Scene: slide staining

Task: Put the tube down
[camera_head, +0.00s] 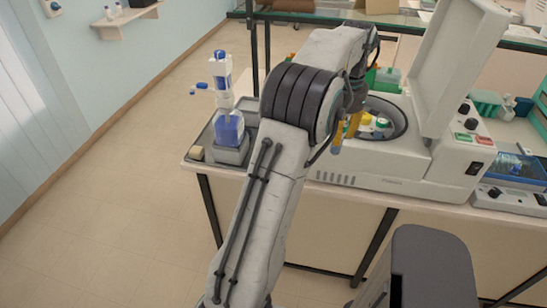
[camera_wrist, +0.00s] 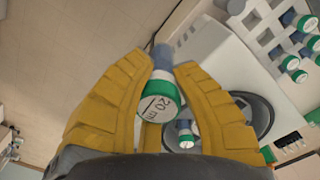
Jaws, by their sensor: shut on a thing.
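My gripper (camera_wrist: 165,68) has its yellow fingers shut around a tube (camera_wrist: 158,103) with a green band and a white cap top marked "20". The tube's blue-grey body points away from the wrist camera. In the head view my gripper (camera_head: 346,128) is beside the centrifuge (camera_head: 400,170), at the left of its open bowl, and a blue end shows below the fingers. The centrifuge lid (camera_head: 450,70) is raised. A second tube (camera_wrist: 185,134) with a green and white cap sits in the bowl area, below the held one in the wrist view.
A white rack (camera_wrist: 262,38) with several capped tubes is at upper right in the wrist view. A blue-and-white bottle (camera_head: 229,128) stands on a tray at the bench's left end. Green containers (camera_head: 487,101) and a control box (camera_head: 505,198) are at the right.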

